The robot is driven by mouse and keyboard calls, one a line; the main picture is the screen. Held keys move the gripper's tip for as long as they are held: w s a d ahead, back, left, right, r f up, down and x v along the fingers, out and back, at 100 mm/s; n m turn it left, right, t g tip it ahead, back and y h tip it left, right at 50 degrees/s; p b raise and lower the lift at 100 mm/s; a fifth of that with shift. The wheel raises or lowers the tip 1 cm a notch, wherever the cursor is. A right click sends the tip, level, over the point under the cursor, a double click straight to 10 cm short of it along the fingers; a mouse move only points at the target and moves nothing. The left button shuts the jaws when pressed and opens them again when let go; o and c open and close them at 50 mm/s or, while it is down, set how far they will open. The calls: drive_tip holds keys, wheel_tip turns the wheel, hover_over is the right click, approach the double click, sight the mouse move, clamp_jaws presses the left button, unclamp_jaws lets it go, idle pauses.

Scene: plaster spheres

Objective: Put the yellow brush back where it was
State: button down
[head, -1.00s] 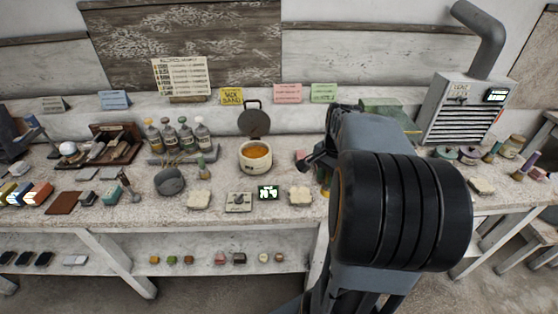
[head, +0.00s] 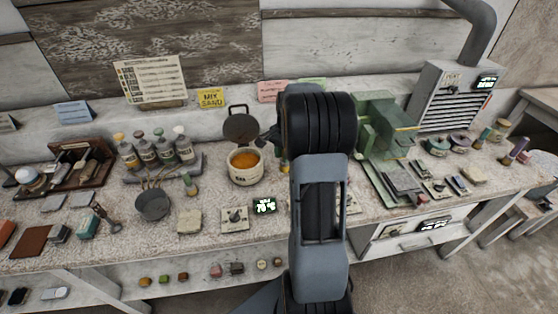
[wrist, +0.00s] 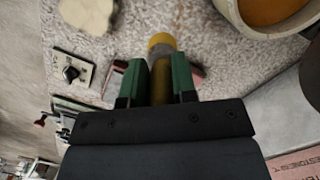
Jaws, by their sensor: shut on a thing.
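In the wrist view my gripper (wrist: 158,75) has its two green fingers shut on a cylindrical thing with a yellow end, the yellow brush (wrist: 162,44). Its shaft runs back between the fingers, and its far part is hidden by the gripper body. The yellow end points away from the gripper, over the speckled worktop. In the head view my arm covers most of the gripper; a bit of yellow (head: 285,166) shows just left of the arm, beside the pot. I cannot tell whether the brush touches the worktop.
The pot of orange liquid (head: 245,178) is close left of the arm; it also shows in the wrist view (wrist: 232,12). A dial box (head: 235,218) and a lit display (head: 264,205) stand in front. A green machine (head: 378,130) is at right. Bottles (head: 150,152) stand at left.

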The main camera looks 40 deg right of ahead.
drive_tip(key=shift+w+d+f+p, duration=0.1)
drive_tip(key=shift+w+f, duration=0.4)
drive_tip(key=shift+f, duration=0.65)
drive_tip(key=shift+w+d+f+p, duration=0.15)
drive_tip(key=shift+w+f, duration=0.4)
drive_tip(key=shift+f, duration=0.55)
drive_tip(key=shift+w+a+f+p, duration=0.1)
drive_tip(key=shift+w+f, duration=0.4)
drive_tip(key=shift+f, duration=0.65)
drive_tip(key=shift+f, duration=0.1)
drive_tip(key=shift+d+f, duration=0.1)
drive_tip(key=c, duration=0.9)
unclamp_jaws()
